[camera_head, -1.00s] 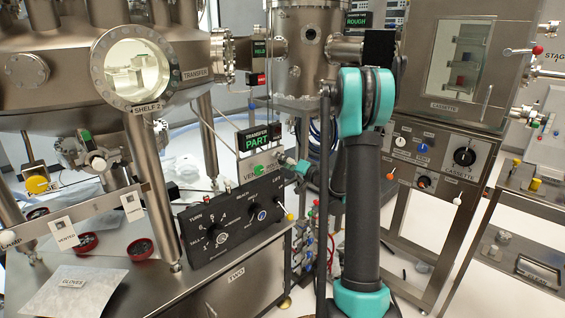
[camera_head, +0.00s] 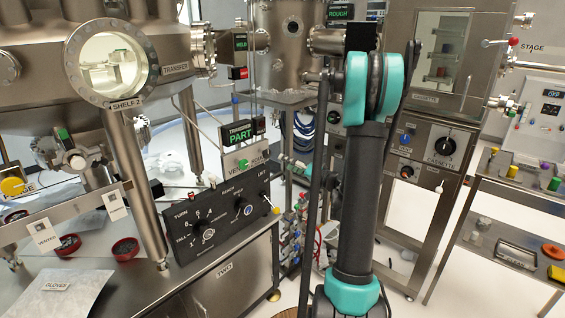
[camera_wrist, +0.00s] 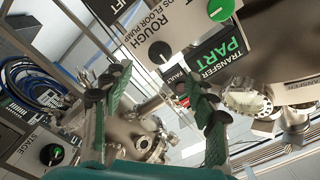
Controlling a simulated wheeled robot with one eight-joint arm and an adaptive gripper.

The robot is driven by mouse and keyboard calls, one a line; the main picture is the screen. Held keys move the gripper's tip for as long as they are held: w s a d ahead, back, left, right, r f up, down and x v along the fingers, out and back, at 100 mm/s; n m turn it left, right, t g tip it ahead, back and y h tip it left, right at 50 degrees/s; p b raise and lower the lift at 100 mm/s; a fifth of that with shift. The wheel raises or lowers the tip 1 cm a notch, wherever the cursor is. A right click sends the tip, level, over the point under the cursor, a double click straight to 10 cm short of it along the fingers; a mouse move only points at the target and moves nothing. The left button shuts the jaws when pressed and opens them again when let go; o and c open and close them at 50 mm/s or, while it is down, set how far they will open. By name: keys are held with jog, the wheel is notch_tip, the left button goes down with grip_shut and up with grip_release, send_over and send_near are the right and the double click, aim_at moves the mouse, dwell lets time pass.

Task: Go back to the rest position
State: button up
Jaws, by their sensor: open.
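My gripper (camera_wrist: 155,115) shows in the wrist view with its two green and dark fingers spread apart and nothing between them. Behind the fingers are a steel chamber with flanged ports and a TRANSFER PART sign (camera_wrist: 215,65). In the head view my black and teal arm stands upright right of the middle. My gripper cannot be made out there. The control panel (camera_head: 222,225) with TURN, REACH and LIFT knobs stands left of my arm, and the cassette cabinet (camera_head: 437,135) stands behind it on the right.
A steel cart (camera_head: 520,200) with coloured pieces stands at the right. Pale floor (camera_head: 400,298) shows between bench and cart.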

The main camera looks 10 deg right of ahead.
jog(key=shift+s+d, duration=0.1)
jog(key=s+a+f+n+g+h, duration=0.1)
jog(key=s+a+f+g, duration=0.2)
jog(key=s+a, duration=0.25)
jog(key=s+a+f+n+g+h, duration=0.1)
jog(key=s+a+f+g+h, duration=0.2)
jog(key=s, duration=0.4)
jog(key=s+d+f+g+h, duration=0.2)
jog(key=s+f+h, duration=0.1)
jog(key=s, duration=0.6)
jog(key=s+d+f+n+g+h, duration=0.1)
jog(key=s+d+f+g+h, duration=0.1)
jog(key=s, duration=0.8)
notch_tip(320, 180, down, 2)
jog(key=shift+s+d+f+h, duration=0.15)
jog(key=shift+s+d+h, duration=0.05)
jog(key=shift+d+h, duration=0.55)
jog(key=shift+a, duration=0.1)
dwell(3.8)
